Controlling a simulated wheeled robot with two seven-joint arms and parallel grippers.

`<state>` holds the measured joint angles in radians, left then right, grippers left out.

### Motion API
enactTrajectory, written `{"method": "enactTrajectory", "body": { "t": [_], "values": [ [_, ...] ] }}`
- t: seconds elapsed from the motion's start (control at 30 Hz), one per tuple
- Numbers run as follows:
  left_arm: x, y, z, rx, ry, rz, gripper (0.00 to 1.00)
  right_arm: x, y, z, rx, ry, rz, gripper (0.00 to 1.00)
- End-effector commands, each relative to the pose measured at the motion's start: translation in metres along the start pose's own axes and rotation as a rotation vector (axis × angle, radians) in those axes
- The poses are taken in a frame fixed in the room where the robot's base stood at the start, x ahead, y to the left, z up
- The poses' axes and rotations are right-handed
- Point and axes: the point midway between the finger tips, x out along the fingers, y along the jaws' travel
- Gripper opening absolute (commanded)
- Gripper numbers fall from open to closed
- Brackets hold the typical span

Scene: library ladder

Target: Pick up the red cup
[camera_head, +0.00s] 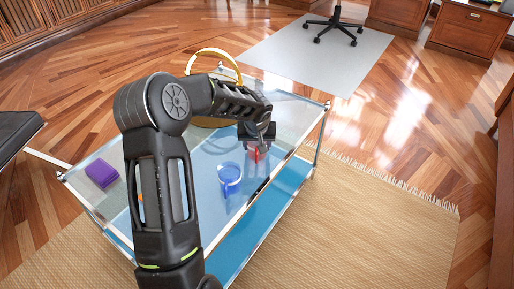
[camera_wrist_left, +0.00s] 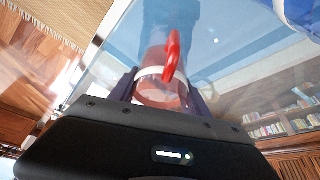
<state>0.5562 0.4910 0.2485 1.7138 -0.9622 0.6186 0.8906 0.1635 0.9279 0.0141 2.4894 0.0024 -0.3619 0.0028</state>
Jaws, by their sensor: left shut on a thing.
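The red cup (camera_head: 256,154) is at my left gripper (camera_head: 258,138), over the right part of a glass-topped table (camera_head: 285,104); the gripper hides most of it in the head view. In the left wrist view the cup's red handle (camera_wrist_left: 171,56) points up between the fingers of my left gripper (camera_wrist_left: 160,94), which are shut on the cup's body. I cannot tell whether the cup touches the glass. My right gripper is not in view.
A blue mug (camera_head: 230,175) stands close to the left of the red cup. A purple block (camera_head: 101,172) lies near the table's left edge. A yellow hooped handle (camera_head: 215,53) rises behind my arm. A woven rug (camera_head: 365,220) lies right of the table.

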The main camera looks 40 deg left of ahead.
Motion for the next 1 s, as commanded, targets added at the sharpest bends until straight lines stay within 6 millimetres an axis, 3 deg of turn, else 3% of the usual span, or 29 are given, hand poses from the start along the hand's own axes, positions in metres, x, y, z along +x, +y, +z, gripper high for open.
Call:
{"method": "enactTrajectory", "body": {
  "t": [0.37,0.67,0.77,1.0],
  "values": [
    [0.000,0.000,0.000,0.000,0.000,0.000,0.07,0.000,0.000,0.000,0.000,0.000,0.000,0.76],
    [-0.004,0.000,-0.002,0.000,0.002,0.000,0.07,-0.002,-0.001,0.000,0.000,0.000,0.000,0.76],
    [-0.014,0.000,-0.007,0.001,0.003,0.000,0.07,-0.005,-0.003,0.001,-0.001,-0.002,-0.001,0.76],
    [-0.056,0.000,-0.024,-0.001,0.004,0.000,0.07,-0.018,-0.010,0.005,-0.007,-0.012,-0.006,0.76]
  ]
}}
